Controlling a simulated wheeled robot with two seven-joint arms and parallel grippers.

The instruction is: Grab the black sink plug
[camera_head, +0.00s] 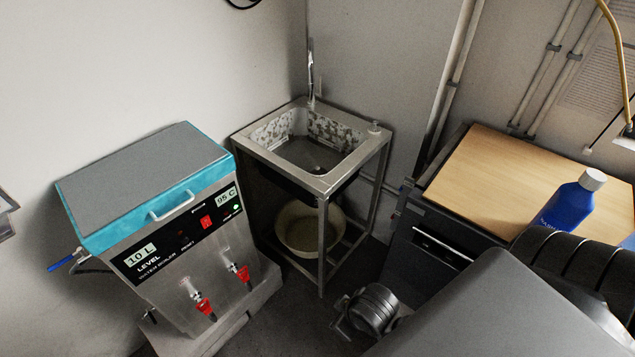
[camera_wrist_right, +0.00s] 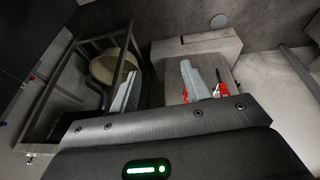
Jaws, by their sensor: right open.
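A metal sink (camera_head: 360,165) on a frame stand is in the middle of the head view. A dark spot, the drain or a plug, shows on the sink floor (camera_head: 317,168); I cannot tell which. A small greyish piece (camera_head: 375,127) sits on the sink's right rim, too small to name. No black plug is clearly recognisable. My right gripper (camera_wrist_right: 157,70) is open and empty in the right wrist view, its two pale fingers spread apart. It is low in front of the sink stand, well away from the sink top. My left gripper is not in view.
A boiler (camera_head: 143,205) with red taps stands left of the sink. A beige basin (camera_head: 309,232) sits under it. A tall faucet (camera_head: 311,75) rises behind. A wooden-topped cabinet (camera_head: 500,175) with a blue bottle (camera_head: 568,207) is on the right.

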